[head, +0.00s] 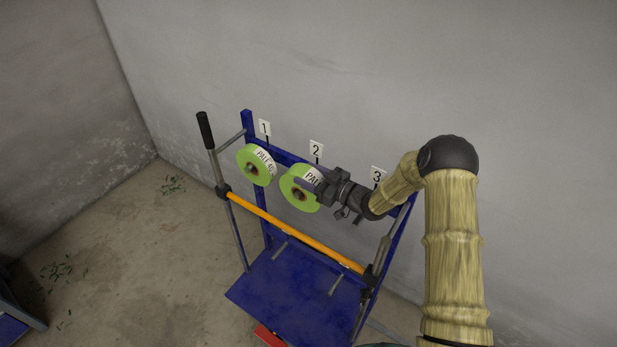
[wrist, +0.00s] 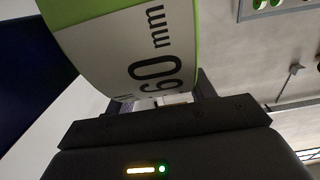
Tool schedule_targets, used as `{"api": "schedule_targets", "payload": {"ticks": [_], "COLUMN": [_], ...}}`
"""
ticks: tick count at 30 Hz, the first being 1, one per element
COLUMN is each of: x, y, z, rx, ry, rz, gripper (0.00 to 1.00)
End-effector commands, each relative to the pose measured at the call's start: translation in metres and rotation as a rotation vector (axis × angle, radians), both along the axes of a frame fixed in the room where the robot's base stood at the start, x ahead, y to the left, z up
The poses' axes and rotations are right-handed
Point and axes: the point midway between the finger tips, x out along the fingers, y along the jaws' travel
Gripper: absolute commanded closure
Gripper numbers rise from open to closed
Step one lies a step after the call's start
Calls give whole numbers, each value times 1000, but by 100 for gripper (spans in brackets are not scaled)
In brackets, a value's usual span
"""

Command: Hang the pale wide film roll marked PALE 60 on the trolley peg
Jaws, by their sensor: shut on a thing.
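The film roll that my gripper holds is bright green with a white label (head: 288,184), reading "PAL" in the head view and "60 mm" in the wrist view (wrist: 150,60). It is upright in front of the number 2 sign (head: 317,151) of the blue trolley (head: 262,289). My gripper (head: 324,186) is shut on its right edge, at the label. Any peg behind the roll is hidden, so I cannot tell whether the roll sits on one.
An orange bar (head: 295,233) crosses the trolley's front below the rolls. A black-gripped lever (head: 205,130) stands at its left. The number 3 sign (head: 378,177) is right of my gripper, close to my arm. Grey walls stand behind.

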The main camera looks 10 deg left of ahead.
Motion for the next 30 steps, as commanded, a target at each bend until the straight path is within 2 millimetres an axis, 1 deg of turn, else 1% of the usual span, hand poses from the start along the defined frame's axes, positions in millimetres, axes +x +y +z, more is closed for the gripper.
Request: {"api": "schedule_targets", "payload": {"ticks": [2,3,6,14,19,23,30], "x": [2,2,2,1,1,2,2], "y": [0,0,0,-1,-1,-1,0], "z": [2,2,1,-1,7,22,65], "rx": [3,2,2,-1,0,0,1], "ry": [-4,-3,-3,2,-1,-3,-5], "rz": [0,0,0,-1,-1,-1,0], "gripper": [100,38,20,20,20,20,20]}}
